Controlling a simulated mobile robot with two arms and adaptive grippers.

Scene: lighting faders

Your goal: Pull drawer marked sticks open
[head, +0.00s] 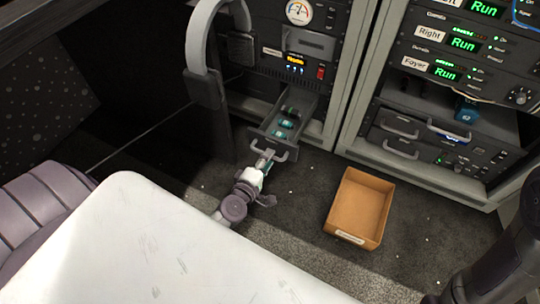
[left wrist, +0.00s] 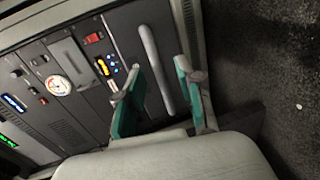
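A grey drawer (head: 303,107) in the left rack stands open, with several small teal-banded items (head: 286,124) inside. Its bar handle (head: 283,153) is at the front; the handle also shows in the left wrist view (left wrist: 152,55). I cannot read any drawer label. My left gripper (head: 265,158) is at the left part of the handle. In the left wrist view, its two teal-padded fingers (left wrist: 160,80) are apart, one on each side of the handle, with visible gaps. My right gripper is out of view.
An open cardboard box (head: 345,222) with a white label sits on the carpet right of the drawer. The right rack has closed drawers with handles (head: 400,150) and a blue object (head: 466,110) on a shelf. Carpet between drawer and box is clear.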

